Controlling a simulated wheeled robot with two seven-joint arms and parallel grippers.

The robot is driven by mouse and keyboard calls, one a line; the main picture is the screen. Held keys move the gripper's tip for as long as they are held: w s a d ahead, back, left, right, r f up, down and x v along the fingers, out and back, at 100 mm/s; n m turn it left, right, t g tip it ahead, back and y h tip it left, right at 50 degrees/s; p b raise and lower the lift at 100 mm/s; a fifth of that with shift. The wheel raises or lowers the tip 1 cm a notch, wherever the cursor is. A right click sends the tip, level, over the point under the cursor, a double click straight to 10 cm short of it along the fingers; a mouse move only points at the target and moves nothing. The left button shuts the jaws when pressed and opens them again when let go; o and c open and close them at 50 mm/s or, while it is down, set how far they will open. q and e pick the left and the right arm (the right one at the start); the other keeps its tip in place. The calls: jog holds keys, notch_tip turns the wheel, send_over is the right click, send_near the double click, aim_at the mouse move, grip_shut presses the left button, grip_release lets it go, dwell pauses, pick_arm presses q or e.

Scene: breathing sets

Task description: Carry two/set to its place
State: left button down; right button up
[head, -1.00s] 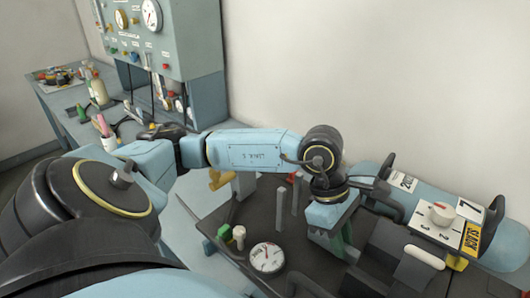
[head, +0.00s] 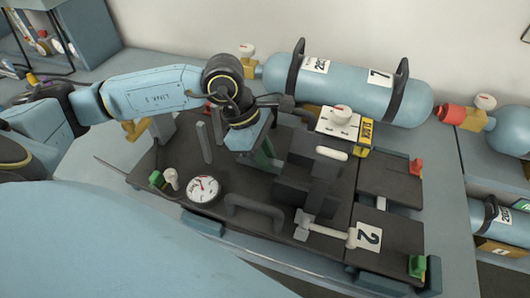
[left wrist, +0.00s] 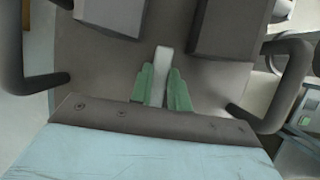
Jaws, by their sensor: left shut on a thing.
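The set appears to be the dark board (head: 245,208) with upright grey posts, dark blocks, curved handles and a round white gauge (head: 204,189). It is tilted in the head view; whether it touches the bench is unclear. My left gripper (head: 265,160) reaches down over its middle. In the left wrist view, its green fingers (left wrist: 163,88) are shut on a pale grey upright bar (left wrist: 161,65) of the set, between two curved handles. A dark plate marked 2 (head: 385,238) lies at the board's right. My right gripper is not in view.
A blue cylinder (head: 340,88) with black straps lies behind the board against the wall. Red (head: 416,168) and green (head: 417,266) blocks stand at the dark plates' right edge. Bare blue bench shows farther right.

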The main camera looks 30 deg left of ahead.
pick_arm(q)
jog(key=c, duration=1.7)
grip_release()
jog(key=shift+s+f, duration=0.2)
jog(key=shift+f, duration=0.15)
jog(key=shift+c, duration=0.2)
jog(key=o, duration=0.4)
jog(key=shift+w, duration=0.15)
jog(key=shift+r, duration=0.1)
